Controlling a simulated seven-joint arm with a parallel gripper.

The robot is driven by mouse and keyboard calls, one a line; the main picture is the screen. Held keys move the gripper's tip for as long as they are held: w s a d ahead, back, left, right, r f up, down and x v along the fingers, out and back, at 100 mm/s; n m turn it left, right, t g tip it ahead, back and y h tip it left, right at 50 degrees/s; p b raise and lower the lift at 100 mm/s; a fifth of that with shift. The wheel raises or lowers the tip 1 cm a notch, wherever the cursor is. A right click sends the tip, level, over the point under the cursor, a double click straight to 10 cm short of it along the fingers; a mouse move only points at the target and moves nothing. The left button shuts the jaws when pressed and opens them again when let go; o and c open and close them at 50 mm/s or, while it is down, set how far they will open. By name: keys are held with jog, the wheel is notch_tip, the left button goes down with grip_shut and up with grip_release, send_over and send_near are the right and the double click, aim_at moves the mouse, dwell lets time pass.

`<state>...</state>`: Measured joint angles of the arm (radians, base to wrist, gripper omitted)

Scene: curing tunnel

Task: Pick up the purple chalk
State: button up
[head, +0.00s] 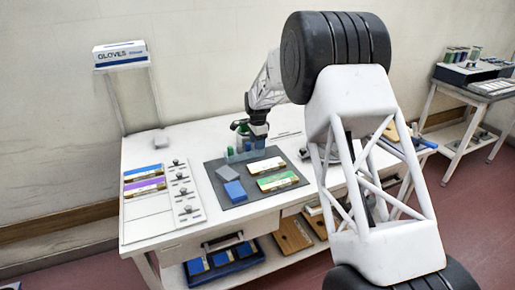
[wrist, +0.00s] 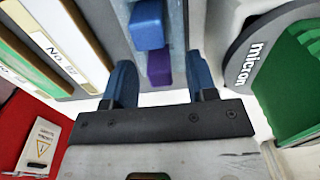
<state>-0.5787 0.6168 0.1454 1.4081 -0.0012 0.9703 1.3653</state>
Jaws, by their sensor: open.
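The purple chalk (wrist: 158,68) is a short block, seen in the wrist view beyond and between the blue fingers of my gripper (wrist: 160,76). The fingers are open, with a gap visible on both sides of the chalk. A larger blue block (wrist: 147,25) is just above it in the picture and covers part of it. In the head view my gripper (head: 255,143) is low over the back of the dark mat, at a clear holder (head: 236,157). I cannot make out the purple chalk in the head view.
Labelled boards (wrist: 65,35) are to the left. On the mat (head: 212,172) lie a blue block (head: 235,191), a grey block (head: 227,173) and a green-edged card (head: 278,181).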

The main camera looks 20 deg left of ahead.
dwell(0.5)
grip_shut()
jog(key=shift+r, duration=0.1)
jog(key=shift+r, duration=0.4)
notch_tip(320, 180, up, 3)
jog(key=shift+f, duration=0.1)
jog(key=s+d+r, duration=0.1)
jog(key=s+d, duration=0.7)
jog(key=s, duration=0.5)
jog(key=shift+s+d, duration=0.25)
jog(key=shift+d, duration=0.05)
jog(key=shift+r, duration=0.1)
dwell(0.4)
